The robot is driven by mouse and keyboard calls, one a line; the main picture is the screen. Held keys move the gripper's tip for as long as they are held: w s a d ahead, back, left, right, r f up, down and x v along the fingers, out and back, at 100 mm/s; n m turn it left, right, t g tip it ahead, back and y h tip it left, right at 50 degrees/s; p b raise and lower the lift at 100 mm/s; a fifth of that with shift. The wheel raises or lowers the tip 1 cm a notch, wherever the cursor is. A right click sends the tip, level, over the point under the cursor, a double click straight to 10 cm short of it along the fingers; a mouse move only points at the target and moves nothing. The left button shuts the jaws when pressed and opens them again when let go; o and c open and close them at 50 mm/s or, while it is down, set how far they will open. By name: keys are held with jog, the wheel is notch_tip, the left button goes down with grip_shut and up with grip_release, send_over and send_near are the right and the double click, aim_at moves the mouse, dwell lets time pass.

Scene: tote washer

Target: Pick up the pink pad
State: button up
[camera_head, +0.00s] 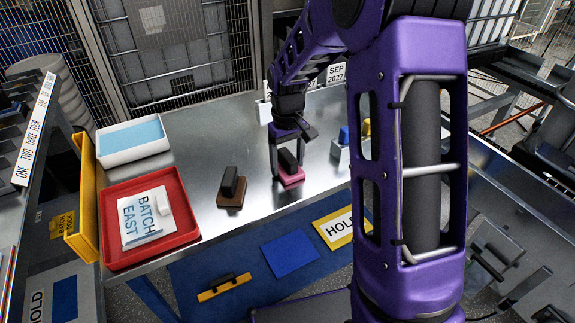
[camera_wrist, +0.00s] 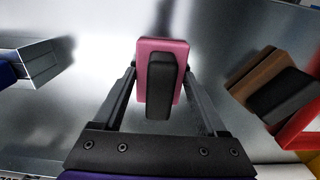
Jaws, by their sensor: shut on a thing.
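The pink pad (camera_head: 292,180) has a black block-shaped handle (camera_head: 288,160) on top and is at the steel table's surface near the middle of the head view. In the wrist view the pink pad (camera_wrist: 163,44) lies between the fingers, with its black handle (camera_wrist: 159,92) towards the camera. My gripper (camera_head: 287,165) points down over it, one finger on each side, and is shut on it. I cannot tell whether the pad touches the table or is slightly above it. My gripper also fills the lower wrist view (camera_wrist: 160,95).
A brown pad with a black handle (camera_head: 231,191) lies to the left. A red tray (camera_head: 113,262) with a paper and a white tray (camera_head: 110,156) with a blue inside stand further left. A small metal holder (camera_head: 340,152) with a blue part stands to the right. Bare table surrounds the pink pad.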

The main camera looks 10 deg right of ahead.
aim_at(287, 155)
jog(key=c, duration=0.4)
jog(key=shift+o, duration=0.2)
notch_tip(287, 155, up, 10)
jog(key=shift+r+p, duration=0.1)
jog(key=shift+p, duration=0.8)
jog(key=o, duration=0.8)
grip_shut()
